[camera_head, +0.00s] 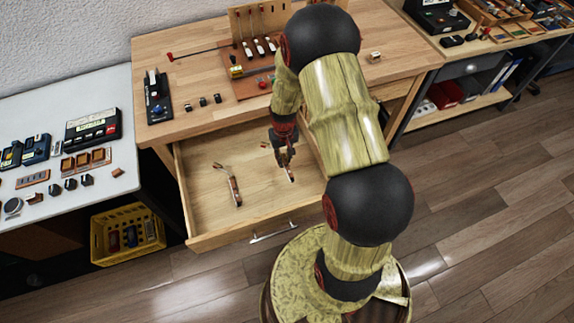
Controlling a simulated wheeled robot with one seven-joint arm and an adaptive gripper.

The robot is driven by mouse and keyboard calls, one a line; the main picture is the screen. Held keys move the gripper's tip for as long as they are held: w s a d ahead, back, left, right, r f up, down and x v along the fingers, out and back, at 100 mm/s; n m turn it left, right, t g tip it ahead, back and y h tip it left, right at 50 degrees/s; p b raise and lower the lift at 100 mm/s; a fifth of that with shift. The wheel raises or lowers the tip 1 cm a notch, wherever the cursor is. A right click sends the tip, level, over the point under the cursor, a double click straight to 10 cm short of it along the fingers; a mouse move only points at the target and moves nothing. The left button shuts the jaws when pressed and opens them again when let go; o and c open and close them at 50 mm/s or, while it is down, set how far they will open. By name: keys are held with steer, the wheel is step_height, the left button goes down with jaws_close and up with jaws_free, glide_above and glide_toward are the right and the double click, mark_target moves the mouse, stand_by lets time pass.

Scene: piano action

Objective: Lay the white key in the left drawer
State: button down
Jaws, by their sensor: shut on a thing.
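The open wooden drawer (203,222) sticks out from under the left part of the wooden bench. My gripper (289,168) points down inside the drawer's outline, toward its right side. It is shut on a small piece with a pale end, which looks like the white key (291,177). Most of that piece is hidden by the fingers, and I cannot tell whether it touches the drawer floor. A slim reddish-brown part with pale ends (235,191) lies on the drawer floor to the left.
On the bench (205,65) stands a brown rack with several white-tipped parts (260,47). A dark stand (157,97) is at the bench's left. A white table (95,85) with small devices is further left, above a yellow crate (125,232). The drawer's middle is free.

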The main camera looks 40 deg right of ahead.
steer(key=shift+s+d+f, duration=0.1)
steer(key=shift+d+f, duration=0.25)
steer(key=shift+f, duration=0.1)
steer(key=shift+d+f+b, duration=0.2)
steer(key=shift+f+b, duration=0.3)
steer(key=shift+f, duration=0.45)
steer(key=shift+d+f+b, duration=0.15)
steer(key=shift+f+b, duration=0.35)
steer(key=shift+f, duration=0.4)
steer(key=shift+f, duration=0.1)
steer(key=c, duration=1.8)
jaws_free()
steer(key=shift+o, duration=0.3)
